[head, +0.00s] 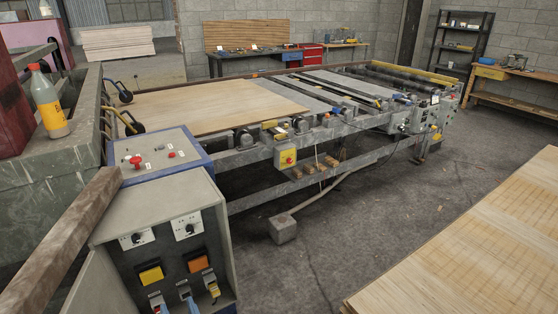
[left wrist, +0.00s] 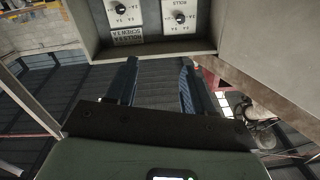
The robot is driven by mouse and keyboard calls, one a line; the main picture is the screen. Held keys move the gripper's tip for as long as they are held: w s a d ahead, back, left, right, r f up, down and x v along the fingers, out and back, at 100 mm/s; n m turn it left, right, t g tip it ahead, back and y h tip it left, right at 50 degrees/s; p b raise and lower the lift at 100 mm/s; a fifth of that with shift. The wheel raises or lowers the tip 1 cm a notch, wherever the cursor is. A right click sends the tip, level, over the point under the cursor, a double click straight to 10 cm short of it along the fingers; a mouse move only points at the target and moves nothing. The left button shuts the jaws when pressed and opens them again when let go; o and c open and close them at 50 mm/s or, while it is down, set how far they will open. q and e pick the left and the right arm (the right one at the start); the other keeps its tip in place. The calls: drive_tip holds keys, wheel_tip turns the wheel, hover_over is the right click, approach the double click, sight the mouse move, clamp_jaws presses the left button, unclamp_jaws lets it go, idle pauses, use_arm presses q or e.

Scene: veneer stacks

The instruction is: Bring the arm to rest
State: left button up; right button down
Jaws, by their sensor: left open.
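My left gripper (left wrist: 159,68) shows in the left wrist view with its two dark blue fingers apart and nothing between them. Its fingertips lie just below the lower edge of the grey control cabinet in that picture. The cabinet (left wrist: 82,25) carries two white dial plates (left wrist: 180,15) and a label plate. In the head view the same kind of open-fronted grey control cabinet (head: 165,200) stands at the lower left, with dials, a yellow button (head: 150,274) and an orange button (head: 198,262). I cannot clearly make out my gripper in the head view. My right gripper is not in view.
A rusty beam (head: 60,245) slants beside the cabinet. A sloped panel (head: 155,150) with a red knob stands behind it. A long machine bed bears a wood sheet (head: 210,105). A veneer stack (head: 480,240) fills the lower right.

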use_arm(q)
drive_tip(key=s+d+f+m+g+h+p, duration=0.1)
drive_tip(key=s+d+f+g+h, duration=0.2)
drive_tip(key=f, duration=0.9)
drive_tip(key=s+f+g+h+p, duration=0.1)
drive_tip(key=s+f+g+h, duration=0.25)
drive_tip(key=f, duration=0.95)
drive_tip(key=s+d+f+g+h, duration=0.2)
drive_tip(key=s+f+g, duration=0.1)
drive_tip(key=s, duration=0.3)
drive_tip(key=s+d+f+n+g+h+p, duration=0.1)
drive_tip(key=s+d+f+g+h, duration=0.1)
drive_tip(key=s, duration=0.5)
drive_tip(key=s+d+f+g+h+p, duration=0.1)
drive_tip(key=s+d+f+g+h, duration=0.2)
drive_tip(key=s, duration=0.3)
drive_tip(key=shift+s+d+f+n+g, duration=0.15)
drive_tip(key=shift+d+f+n+g, duration=0.2)
drive_tip(key=shift+f+g, duration=0.5)
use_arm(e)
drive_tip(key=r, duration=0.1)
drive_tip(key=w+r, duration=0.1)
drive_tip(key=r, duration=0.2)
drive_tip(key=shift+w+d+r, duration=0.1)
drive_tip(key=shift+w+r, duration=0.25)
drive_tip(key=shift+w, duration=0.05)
use_arm(q)
drive_tip(key=shift+c, duration=0.3)
